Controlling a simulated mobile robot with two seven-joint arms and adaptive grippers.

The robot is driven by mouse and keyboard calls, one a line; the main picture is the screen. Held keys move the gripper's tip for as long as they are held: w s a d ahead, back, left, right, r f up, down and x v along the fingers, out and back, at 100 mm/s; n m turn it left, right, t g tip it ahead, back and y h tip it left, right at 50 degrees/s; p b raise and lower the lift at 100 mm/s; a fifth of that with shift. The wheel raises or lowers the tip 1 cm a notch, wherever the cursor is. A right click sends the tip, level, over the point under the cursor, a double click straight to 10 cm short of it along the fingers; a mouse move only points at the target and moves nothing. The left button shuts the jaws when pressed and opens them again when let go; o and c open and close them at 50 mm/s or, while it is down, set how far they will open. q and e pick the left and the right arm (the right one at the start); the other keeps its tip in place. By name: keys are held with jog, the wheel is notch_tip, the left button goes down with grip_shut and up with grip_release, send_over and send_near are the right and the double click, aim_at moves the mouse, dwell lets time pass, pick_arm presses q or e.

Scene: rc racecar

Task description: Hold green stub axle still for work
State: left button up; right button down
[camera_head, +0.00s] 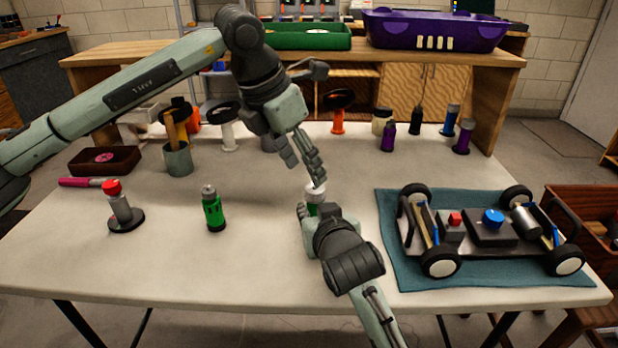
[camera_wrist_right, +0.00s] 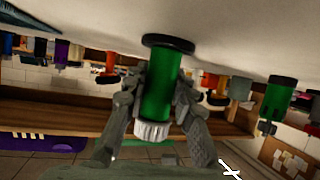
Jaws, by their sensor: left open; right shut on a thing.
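The green stub axle (camera_head: 312,208) is an upright green cylinder with a ribbed white top; its black round foot shows in the right wrist view (camera_wrist_right: 157,85), at the tabletop. My right gripper (camera_head: 315,212) is shut on its green body, one finger on each side, also in the right wrist view (camera_wrist_right: 158,105). The head view hides most of the body behind the right gripper. My left gripper (camera_head: 304,168) is open, pointing down just above the white top; I cannot tell whether a fingertip touches it.
A similar green piece with a grey top (camera_head: 213,208) and a red-topped grey piece (camera_head: 121,208) stand to the left. The car chassis (camera_head: 480,240) sits on a blue mat (camera_head: 390,272) at right. Several small bottles stand at the back. The front left tabletop is clear.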

pick_arm(q)
jog(key=v, duration=0.6)
jog(key=shift+r, duration=0.35)
jog(key=shift+s+a, duration=0.1)
pick_arm(e)
jog(key=c, duration=1.2)
grip_release()
jog(key=v, duration=1.2)
jog(key=shift+f, duration=0.1)
